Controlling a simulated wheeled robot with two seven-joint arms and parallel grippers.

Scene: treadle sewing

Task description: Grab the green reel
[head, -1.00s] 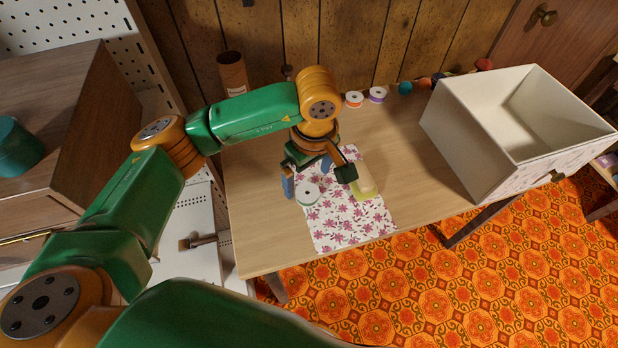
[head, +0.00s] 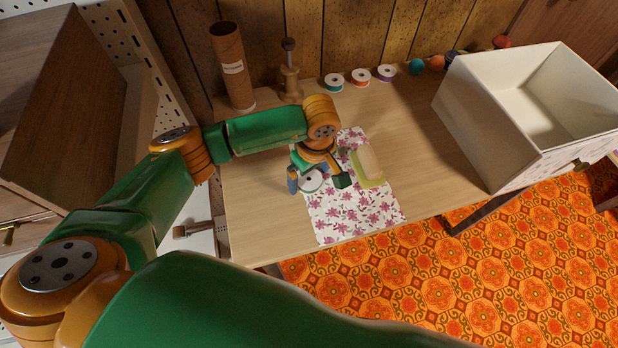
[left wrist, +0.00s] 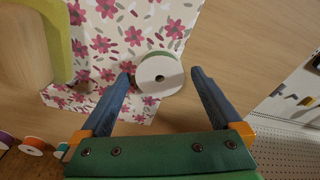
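A reel with a white face and green thread (left wrist: 159,76) lies at the edge of the floral cloth in the left wrist view. It also shows in the head view (head: 312,180), partly covered by my left gripper. My left gripper (head: 317,182) is open, with one blue-grey finger on each side of the reel. In the left wrist view, a gap shows between the reel and each fingertip (left wrist: 163,76); contact is not visible. My right gripper is not in view.
The floral cloth (head: 350,215) lies on the wooden table (head: 255,215). A green-yellow block-like item (head: 369,165) sits on it. Teal (head: 334,82), orange (head: 361,77) and purple (head: 386,73) reels, a cardboard tube (head: 233,68) and an open white drawer (head: 480,120) stand around.

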